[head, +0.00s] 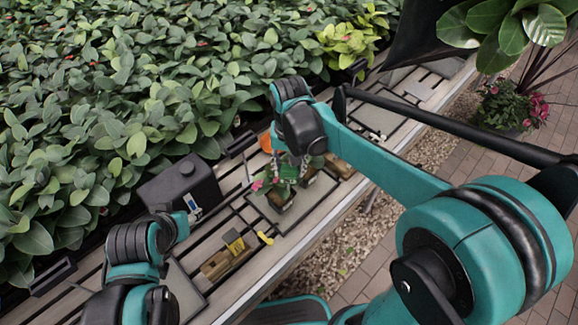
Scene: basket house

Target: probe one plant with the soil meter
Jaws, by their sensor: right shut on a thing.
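My right gripper (290,160) reaches down over the bench and is shut on a small green thing (288,174), which looks like the soil meter. It is held right above a small potted plant with a pink flower (258,186). The plant's dark square pot (281,203) stands on a tray. I cannot tell whether the meter's tip is in the soil. Another small plant (315,163) is just right of the gripper. My left arm comes in at the lower left, and its gripper (186,217) is partly hidden, with its fingers unclear.
A black container (180,186) stands left of the pots. A wooden block with a yellow-and-black item (234,242) and a small yellow tool (265,238) lie in front. An orange object (265,143) is behind the gripper. Dense leafy plants (110,110) fill the back.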

